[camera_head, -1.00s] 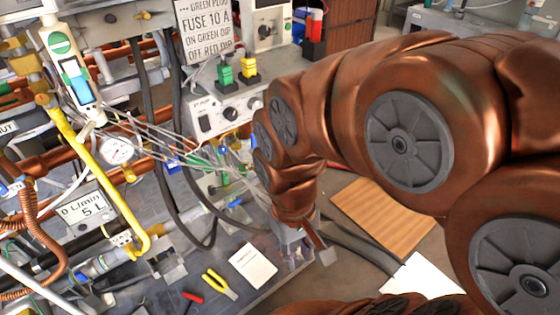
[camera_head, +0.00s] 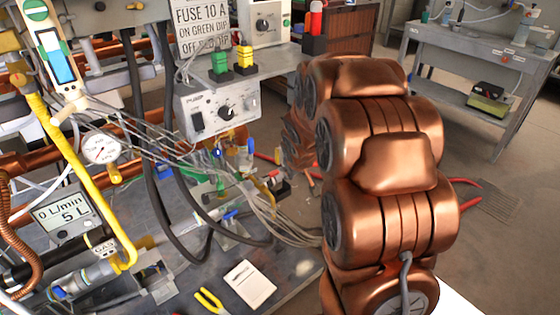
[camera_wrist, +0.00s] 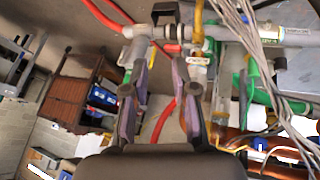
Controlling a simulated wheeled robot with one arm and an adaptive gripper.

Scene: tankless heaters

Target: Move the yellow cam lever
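In the wrist view a slim yellow piece (camera_wrist: 198,28), which may be the yellow cam lever, stands at a pipe fitting beyond and right of my right fingertip. In the head view a small yellow-orange part (camera_head: 262,184) shows among fittings and wires left of my arm; I cannot tell if it is the same piece. My gripper (camera_wrist: 160,68) is open in the wrist view. Its two fingers are apart, with nothing held between them. In the head view my copper arm hides the gripper.
Grey wires (camera_wrist: 240,25) hang close on the right in the wrist view. A red hose (camera_wrist: 165,115) passes beyond the fingers. In the head view a pump box (camera_head: 222,108), black hoses (camera_head: 165,165) and a yellow gas pipe (camera_head: 70,155) crowd the left. Open floor lies at right.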

